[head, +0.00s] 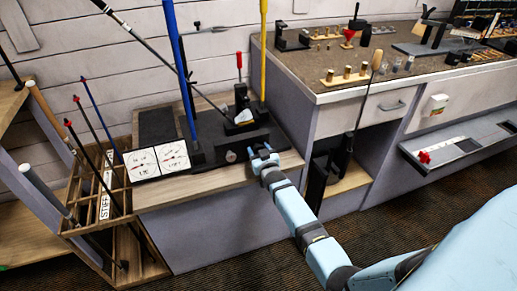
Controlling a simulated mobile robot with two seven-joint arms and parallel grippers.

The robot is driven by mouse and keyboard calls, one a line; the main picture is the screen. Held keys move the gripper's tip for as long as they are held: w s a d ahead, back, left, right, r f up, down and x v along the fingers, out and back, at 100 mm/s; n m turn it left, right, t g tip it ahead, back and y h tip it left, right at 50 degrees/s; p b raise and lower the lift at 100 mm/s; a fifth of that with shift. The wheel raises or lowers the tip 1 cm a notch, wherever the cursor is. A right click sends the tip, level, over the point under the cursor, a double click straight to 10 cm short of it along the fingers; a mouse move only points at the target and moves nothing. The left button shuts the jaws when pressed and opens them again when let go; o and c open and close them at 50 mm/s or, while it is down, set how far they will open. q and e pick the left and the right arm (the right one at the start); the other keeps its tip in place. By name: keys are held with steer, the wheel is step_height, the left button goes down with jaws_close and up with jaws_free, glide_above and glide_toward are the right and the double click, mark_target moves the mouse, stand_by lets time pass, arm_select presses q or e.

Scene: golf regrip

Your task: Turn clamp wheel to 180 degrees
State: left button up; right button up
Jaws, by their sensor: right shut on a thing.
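My right gripper (262,149) is at the front edge of the black clamp machine (205,148) on the wooden bench. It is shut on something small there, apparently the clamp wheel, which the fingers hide. I cannot read the wheel's angle. A round grey knob (231,156) shows on the machine's front just left of the gripper. A golf club (150,46) slants down from the upper left, its lower end at the clamp block (240,118). A red-handled lever (239,64) stands upright behind the block. My left gripper is not in view.
Two white dials (159,160) stand at the machine's left front. Blue (181,70) and yellow (263,50) poles rise beside it. A club rack (110,200) is at the left. A workbench (345,85) with small parts and a leaning club (366,90) is at the right.

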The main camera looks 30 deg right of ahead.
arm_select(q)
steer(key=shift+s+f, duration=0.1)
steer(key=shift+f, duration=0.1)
arm_select(e)
steer(key=shift+m, duration=0.4)
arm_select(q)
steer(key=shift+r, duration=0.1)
arm_select(e)
steer(key=o, duration=0.9)
steer(key=shift+o, duration=0.2)
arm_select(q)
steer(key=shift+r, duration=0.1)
arm_select(e)
steer(key=shift+s+a+r+p, duration=0.1)
steer(key=shift+s+a+p, duration=0.05)
steer(key=shift+s+p, duration=0.5)
arm_select(q)
steer(key=p, duration=0.2)
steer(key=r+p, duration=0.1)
steer(key=p, duration=0.2)
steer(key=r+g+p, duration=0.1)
steer(key=p, duration=0.1)
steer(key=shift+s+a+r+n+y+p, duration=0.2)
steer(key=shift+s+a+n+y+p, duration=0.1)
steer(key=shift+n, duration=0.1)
arm_select(e)
steer(key=v, duration=1.2)
steer(key=shift+s, duration=0.3)
